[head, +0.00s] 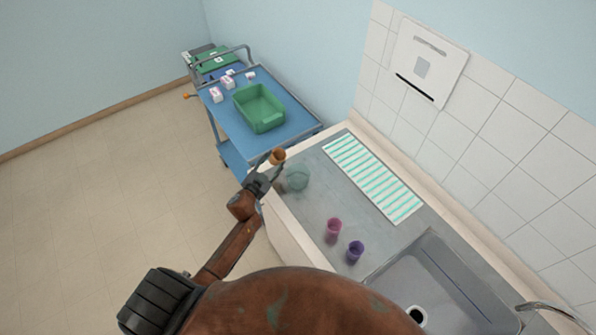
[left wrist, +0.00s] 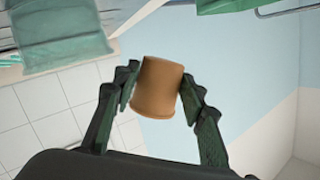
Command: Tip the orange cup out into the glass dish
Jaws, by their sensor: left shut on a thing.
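The orange cup (head: 277,156) is held in my left gripper (head: 268,174), at the end of the counter near the trolley. In the left wrist view the cup (left wrist: 158,88) sits between the two fingers (left wrist: 155,95), which press on its sides. The glass dish (head: 298,179), clear and greenish, stands on the counter just right of the gripper and cup. A greenish see-through shape at the top left of the left wrist view (left wrist: 62,38) looks like this dish. The cup's contents are hidden. My right gripper is not in view.
A pink cup (head: 333,230) and a purple cup (head: 355,252) stand on the counter before the sink (head: 445,290). A green-striped mat (head: 373,177) lies along the tiled wall. A blue trolley (head: 290,131) carries a green bin (head: 261,111) and small boxes.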

